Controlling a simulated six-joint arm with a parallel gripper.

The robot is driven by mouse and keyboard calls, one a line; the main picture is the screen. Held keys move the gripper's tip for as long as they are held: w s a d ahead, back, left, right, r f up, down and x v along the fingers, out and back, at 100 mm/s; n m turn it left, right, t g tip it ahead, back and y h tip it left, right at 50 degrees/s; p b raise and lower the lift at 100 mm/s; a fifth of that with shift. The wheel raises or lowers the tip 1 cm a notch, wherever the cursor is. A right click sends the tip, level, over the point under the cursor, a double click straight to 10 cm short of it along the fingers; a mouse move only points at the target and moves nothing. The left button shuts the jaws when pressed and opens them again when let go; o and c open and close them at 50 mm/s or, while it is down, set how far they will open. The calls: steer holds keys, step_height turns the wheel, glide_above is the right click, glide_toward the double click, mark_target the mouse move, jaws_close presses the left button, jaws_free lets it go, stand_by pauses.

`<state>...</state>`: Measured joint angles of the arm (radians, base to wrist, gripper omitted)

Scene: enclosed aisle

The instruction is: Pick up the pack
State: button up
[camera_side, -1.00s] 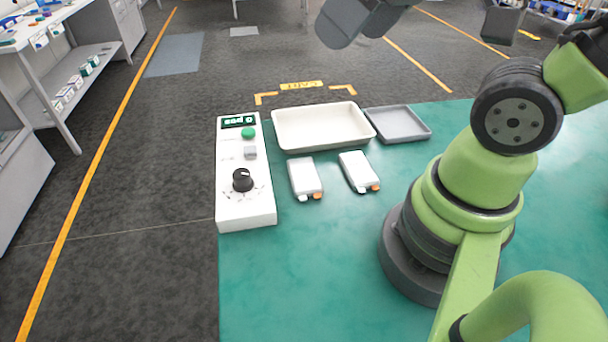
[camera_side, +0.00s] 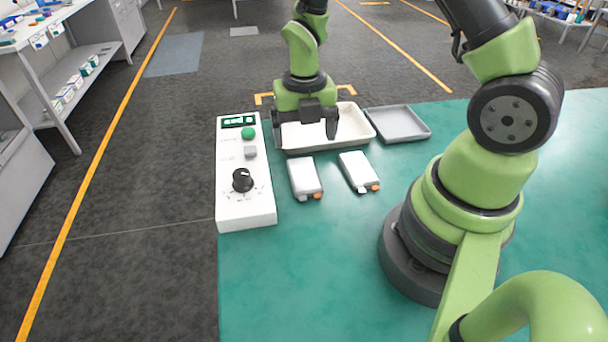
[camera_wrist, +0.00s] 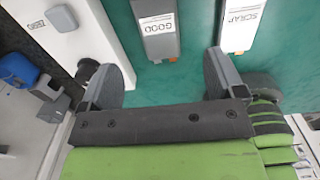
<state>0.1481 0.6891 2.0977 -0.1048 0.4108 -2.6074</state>
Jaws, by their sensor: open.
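Two flat white packs with grey edges and orange-tipped near ends lie side by side on the green table. The left pack (camera_side: 305,178) reads GOOD in the wrist view (camera_wrist: 158,28); the right pack (camera_side: 359,171) reads SCRAP there (camera_wrist: 240,24). My gripper (camera_side: 305,132) is open and empty, pointing down. In the side view it hangs above the packs' level, overlapping the white tray. In the wrist view its fingers (camera_wrist: 160,78) are spread wide, with the GOOD pack showing beyond the gap between them. Neither pack is touched.
A white control panel (camera_side: 245,206) with a green button and black knob stands left of the packs. Behind the packs are a white tray (camera_side: 365,128) and a smaller grey tray (camera_side: 425,131), which looks empty. The table in front of the packs is clear.

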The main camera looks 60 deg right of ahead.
mark_target(304, 172)
steer(key=f, duration=0.8)
steer(key=shift+s+a+f, duration=0.1)
steer(key=shift+a+f, duration=0.15)
steer(key=shift+f, duration=0.1)
steer(key=shift+c, duration=0.2)
steer(key=c, duration=1)
